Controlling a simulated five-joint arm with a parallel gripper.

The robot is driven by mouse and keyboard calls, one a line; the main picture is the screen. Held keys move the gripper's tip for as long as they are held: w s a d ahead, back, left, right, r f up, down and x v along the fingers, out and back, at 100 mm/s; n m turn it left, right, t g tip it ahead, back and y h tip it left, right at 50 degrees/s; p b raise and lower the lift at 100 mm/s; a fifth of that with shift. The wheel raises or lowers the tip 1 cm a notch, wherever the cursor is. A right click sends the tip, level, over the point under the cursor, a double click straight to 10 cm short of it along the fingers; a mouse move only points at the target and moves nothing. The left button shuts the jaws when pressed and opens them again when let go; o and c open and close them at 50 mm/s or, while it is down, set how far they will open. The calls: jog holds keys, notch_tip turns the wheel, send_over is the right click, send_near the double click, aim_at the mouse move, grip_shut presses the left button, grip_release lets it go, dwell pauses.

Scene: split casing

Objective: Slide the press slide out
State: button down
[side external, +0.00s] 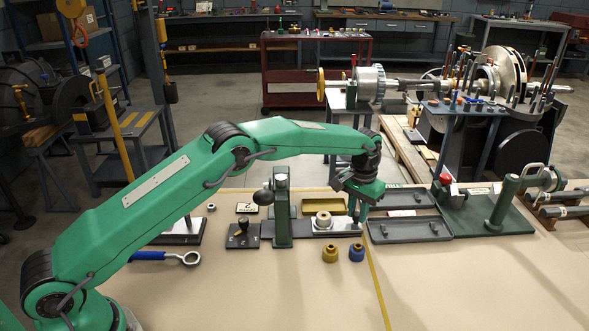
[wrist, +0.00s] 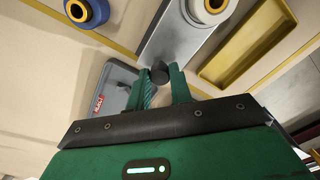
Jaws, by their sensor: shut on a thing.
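The press (side external: 282,222) is a green post with a black ball lever, standing on the table in the side view. The press slide (side external: 330,229) is a pale metal plate lying to the right of the post. It also shows in the wrist view (wrist: 178,42). A white ring part with a yellow centre (side external: 323,219) sits on the slide, to the right of the post; it shows in the wrist view too (wrist: 208,8). My gripper (side external: 357,216) is at the slide's right end. In the wrist view its green fingers (wrist: 161,76) are closed on the slide's dark round knob (wrist: 159,70).
Grey trays (side external: 410,238) lie just right of my gripper. A yellow tray (side external: 322,205) lies behind the slide. A yellow ring (side external: 328,254) and a blue ring (side external: 356,252) stand in front. A green fixture (side external: 505,200) stands farther right.

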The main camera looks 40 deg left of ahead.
jog(key=shift+w+d+r, duration=0.1)
jog(key=shift+w+d, duration=0.1)
jog(key=shift+w, duration=0.15)
jog(key=c, duration=1.3)
grip_release()
jog(key=shift+o, duration=0.2)
jog(key=shift+s, duration=0.1)
jog(key=shift+r, duration=3.9)
